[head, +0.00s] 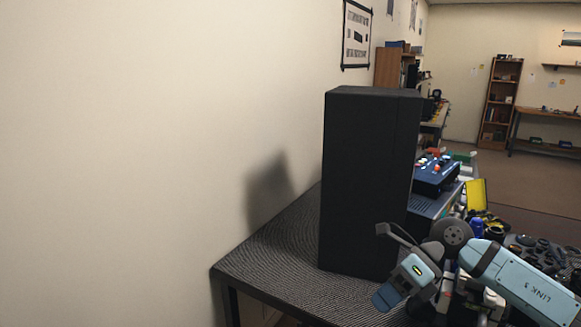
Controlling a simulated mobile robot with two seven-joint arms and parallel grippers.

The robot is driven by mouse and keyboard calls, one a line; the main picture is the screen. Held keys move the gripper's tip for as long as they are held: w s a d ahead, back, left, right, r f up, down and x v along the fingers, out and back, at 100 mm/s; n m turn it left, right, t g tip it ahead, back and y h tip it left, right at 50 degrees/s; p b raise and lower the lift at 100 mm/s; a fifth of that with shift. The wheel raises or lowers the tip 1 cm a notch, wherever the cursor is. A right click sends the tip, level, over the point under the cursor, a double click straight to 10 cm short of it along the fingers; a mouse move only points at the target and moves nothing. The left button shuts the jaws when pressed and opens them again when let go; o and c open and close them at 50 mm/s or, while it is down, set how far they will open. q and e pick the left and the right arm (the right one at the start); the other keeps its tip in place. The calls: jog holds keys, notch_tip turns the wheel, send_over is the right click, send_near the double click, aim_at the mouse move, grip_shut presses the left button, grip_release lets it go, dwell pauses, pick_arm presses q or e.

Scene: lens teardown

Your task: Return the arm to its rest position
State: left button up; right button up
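My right arm, light blue with a link marked "LINK 3", comes in from the lower right. Its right gripper end (410,272) is in front of the lower right part of a tall black box. A thin dark curved piece shows just above it. The fingertips cannot be made out clearly, so I cannot tell if they are open or shut, and I see nothing clearly held. My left gripper is not in view.
The tall black box (368,180) stands on a dark patterned bench (270,262) against the wall. Right of it are a blue device with knobs (436,174), a yellow item (476,194) and many small dark parts. The bench's left end is bare. A bookshelf (500,103) stands far back.

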jog(key=s+a+f+m+t+y, duration=0.1)
jog(key=s+a+m+t+y, duration=0.3)
jog(key=a+m+y, duration=0.55)
jog(key=s+d+f+m+t+h, duration=0.1)
jog(key=d+f+m+t+h, duration=0.2)
jog(key=f+m+t+h, duration=0.65)
jog(key=s+d+f+m+t, duration=0.2)
jog(key=d+f+m+t, duration=0.3)
jog(key=m, duration=1)
jog(key=s+d+f+m+g+h, duration=0.2)
jog(key=s+f+m+g+h, duration=0.4)
jog(key=s+f+m, duration=0.65)
pick_arm(q)
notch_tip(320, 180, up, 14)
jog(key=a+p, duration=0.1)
jog(key=p, duration=1.5)
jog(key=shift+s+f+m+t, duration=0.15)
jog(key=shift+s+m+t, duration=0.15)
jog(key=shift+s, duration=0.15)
pick_arm(e)
notch_tip(320, 180, up, 11)
jog(key=s+d+n, duration=0.1)
jog(key=s+n, duration=0.1)
jog(key=n, duration=0.1)
jog(key=shift+s+n+t, duration=0.35)
jog(key=shift+t, duration=0.1)
